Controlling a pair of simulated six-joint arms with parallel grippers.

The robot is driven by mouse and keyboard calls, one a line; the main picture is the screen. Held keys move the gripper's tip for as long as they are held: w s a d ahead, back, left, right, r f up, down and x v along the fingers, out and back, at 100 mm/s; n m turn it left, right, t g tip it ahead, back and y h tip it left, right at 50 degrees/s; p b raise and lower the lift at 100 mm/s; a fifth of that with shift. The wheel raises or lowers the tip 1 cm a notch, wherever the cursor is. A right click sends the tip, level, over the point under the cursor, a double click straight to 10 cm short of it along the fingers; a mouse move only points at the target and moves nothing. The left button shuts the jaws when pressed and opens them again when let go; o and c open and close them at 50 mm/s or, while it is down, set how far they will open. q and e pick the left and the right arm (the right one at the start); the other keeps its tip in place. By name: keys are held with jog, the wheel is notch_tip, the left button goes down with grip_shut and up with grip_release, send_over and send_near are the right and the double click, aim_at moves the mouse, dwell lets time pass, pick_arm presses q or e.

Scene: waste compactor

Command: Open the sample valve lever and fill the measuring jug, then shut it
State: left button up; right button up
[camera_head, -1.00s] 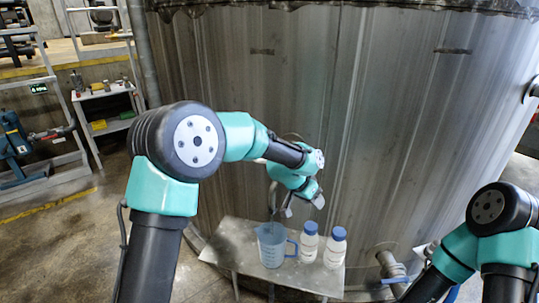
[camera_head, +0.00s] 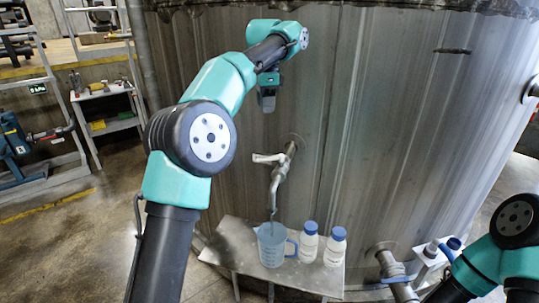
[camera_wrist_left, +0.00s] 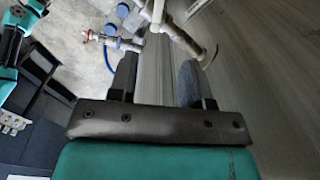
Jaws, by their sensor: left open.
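The sample valve (camera_head: 291,148) comes out of the tank wall, with a pale lever (camera_head: 268,158) pointing left and a bent spout (camera_head: 276,186) below. The translucent blue measuring jug (camera_head: 271,246) stands upright under the spout. A thin bluish line, apparently liquid, runs between spout and jug; the fill level is unclear. My left gripper (camera_head: 267,103) is open and empty, above the lever and apart from it. In the left wrist view its two fingers (camera_wrist_left: 155,78) are spread, with the valve pipe (camera_wrist_left: 183,38) beyond them. My right gripper is outside the views.
Two white bottles with blue caps (camera_head: 309,243) (camera_head: 335,247) stand right of the jug on a small metal table (camera_head: 235,240). The big steel tank (camera_head: 390,130) fills the background. A lower pipe with a blue handle (camera_head: 395,275) sticks out at right.

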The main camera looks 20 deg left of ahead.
aim_at(266, 158)
pick_arm(q)
jog(key=shift+f, duration=0.15)
notch_tip(266, 158, down, 17)
jog(key=shift+f, duration=0.1)
dwell(0.9)
grip_shut()
dwell(0.4)
